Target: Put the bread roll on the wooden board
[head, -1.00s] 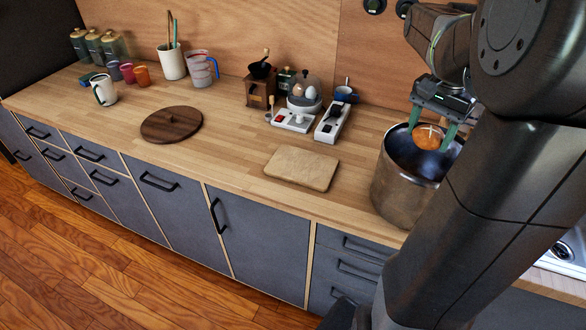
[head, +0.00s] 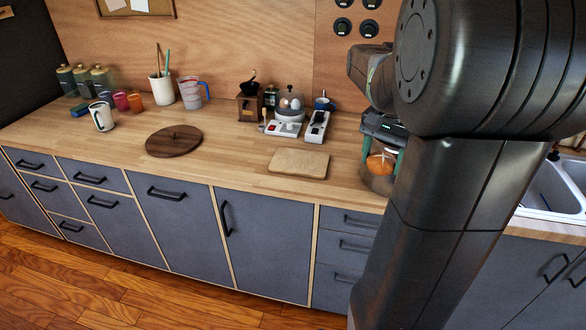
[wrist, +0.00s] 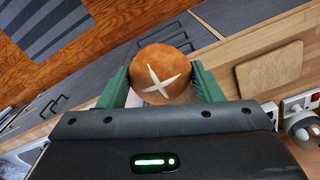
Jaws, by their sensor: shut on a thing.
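The bread roll (wrist: 160,75) is round and brown with a pale cross on top. My gripper (head: 383,158) is shut on it, one green finger on each side, as the wrist view also shows. The roll shows in the head view (head: 379,164) in front of the metal pot (head: 375,183), which is mostly hidden behind my arm. The wooden board (head: 299,163) lies flat and bare on the counter, left of my gripper. It also shows at the right of the wrist view (wrist: 268,73).
A dark round lid (head: 173,142) lies on the counter (head: 235,160) left of the board. A sink (head: 560,188) is at the right.

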